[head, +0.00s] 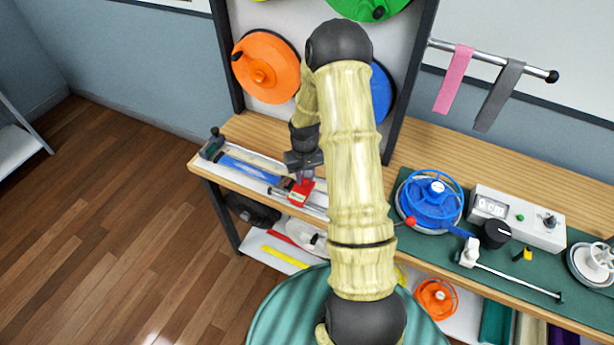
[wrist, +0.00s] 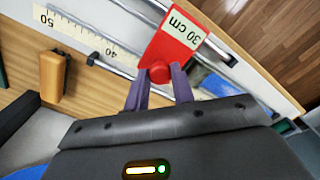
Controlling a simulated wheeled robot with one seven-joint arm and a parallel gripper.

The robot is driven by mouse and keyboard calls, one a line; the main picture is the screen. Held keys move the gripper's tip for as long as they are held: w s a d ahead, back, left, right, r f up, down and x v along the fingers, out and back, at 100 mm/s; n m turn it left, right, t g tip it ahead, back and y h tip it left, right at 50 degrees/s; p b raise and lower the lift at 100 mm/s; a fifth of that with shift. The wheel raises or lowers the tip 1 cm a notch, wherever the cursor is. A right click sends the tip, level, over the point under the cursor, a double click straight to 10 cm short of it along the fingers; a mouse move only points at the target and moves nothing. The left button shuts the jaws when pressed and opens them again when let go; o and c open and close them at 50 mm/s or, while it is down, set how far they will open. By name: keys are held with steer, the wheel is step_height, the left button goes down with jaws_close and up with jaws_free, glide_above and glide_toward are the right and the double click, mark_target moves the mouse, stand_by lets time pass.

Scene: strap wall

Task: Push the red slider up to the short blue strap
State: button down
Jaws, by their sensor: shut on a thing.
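A flat blue strip, likely the short blue strap (head: 248,168), lies along the track just left of the slider. Part of a blue thing shows right of the slider in the wrist view (wrist: 214,84). I cannot tell whether slider and strap touch.
A dark clamp (head: 213,144) stands at the track's left end. A ruler (wrist: 85,35) runs beside the rails. A blue handwheel (head: 431,203) and a display box (head: 515,217) stand right of my arm. Pink (head: 455,78) and grey (head: 498,95) straps hang from a rod.

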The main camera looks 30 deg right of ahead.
steer(key=shift+w+a+r, duration=0.1)
steer(key=shift+w, duration=0.1)
steer(key=c, duration=1.2)
jaws_free()
steer(key=shift+a, duration=0.1)
steer(key=shift+o, duration=0.2)
step_height(320, 180, up, 17)
steer(key=b, duration=0.2)
steer(key=shift+r+b, duration=0.15)
steer(key=shift+b, duration=0.2)
